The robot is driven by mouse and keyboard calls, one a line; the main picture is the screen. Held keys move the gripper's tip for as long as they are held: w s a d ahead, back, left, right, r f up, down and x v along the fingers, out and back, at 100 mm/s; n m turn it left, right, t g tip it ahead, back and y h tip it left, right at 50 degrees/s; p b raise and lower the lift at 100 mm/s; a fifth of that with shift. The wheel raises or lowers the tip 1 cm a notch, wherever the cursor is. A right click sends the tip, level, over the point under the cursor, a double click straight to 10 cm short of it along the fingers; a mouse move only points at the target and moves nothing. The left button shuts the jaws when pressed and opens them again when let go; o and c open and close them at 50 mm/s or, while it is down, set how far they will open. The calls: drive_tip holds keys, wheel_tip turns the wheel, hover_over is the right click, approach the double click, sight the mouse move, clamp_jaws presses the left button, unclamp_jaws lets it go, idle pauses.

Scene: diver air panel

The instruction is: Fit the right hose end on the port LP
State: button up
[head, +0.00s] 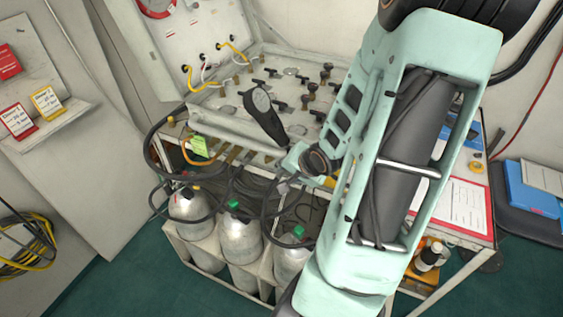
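The air panel (222,122) is a sloped white console with several knobs and valves. Several black hoses (154,150) loop below its front edge. Another loop hangs at the right (266,205), near my arm; I cannot tell which end is the right hose end. Port LP cannot be made out, as the lettering is too small and my arm covers the panel's right part. My mint-green arm crosses the picture from top right to bottom middle. My gripper's fingers cannot be made out, so its state and hold do not show.
Silver cylinders (240,240) stand in a white rack below the panel. A black, paddle-shaped part (264,115) sticks up in front of the panel. A red-framed sheet (464,205) lies on the table at right. Green floor (130,275) is clear at lower left.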

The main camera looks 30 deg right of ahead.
sight(277, 180)
drive_tip(key=b+x, duration=0.4)
drive_tip(key=x, duration=0.6)
drive_tip(key=shift+w+f+b, duration=0.1)
drive_tip(key=shift+f+b, duration=0.25)
drive_tip(key=shift+f, duration=0.05)
clamp_jaws()
